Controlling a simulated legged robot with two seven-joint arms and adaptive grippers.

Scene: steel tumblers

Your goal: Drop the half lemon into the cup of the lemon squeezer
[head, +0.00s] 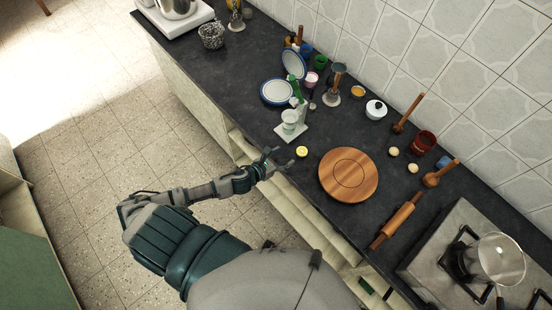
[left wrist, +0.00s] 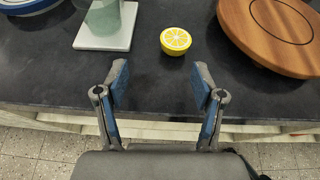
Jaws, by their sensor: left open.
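The half lemon (head: 302,151) lies cut face up on the dark counter near its front edge; it also shows in the left wrist view (left wrist: 175,40). The lemon squeezer (head: 290,117), pale green on a white base with a green lever above, stands behind and left of it. In the left wrist view only its lower part (left wrist: 108,20) shows, and the inside of its cup is hidden. My left gripper (head: 282,158) is open and empty at the counter's front edge, short of the lemon. In the left wrist view the lemon sits beyond the fingertips (left wrist: 161,82). My right gripper is not in view.
A round wooden board (head: 348,174) lies right of the lemon. Blue-rimmed plates (head: 276,92) stand behind the squeezer. A rolling pin (head: 397,220) and a stove (head: 450,255) are farther right. Bare counter lies around the lemon.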

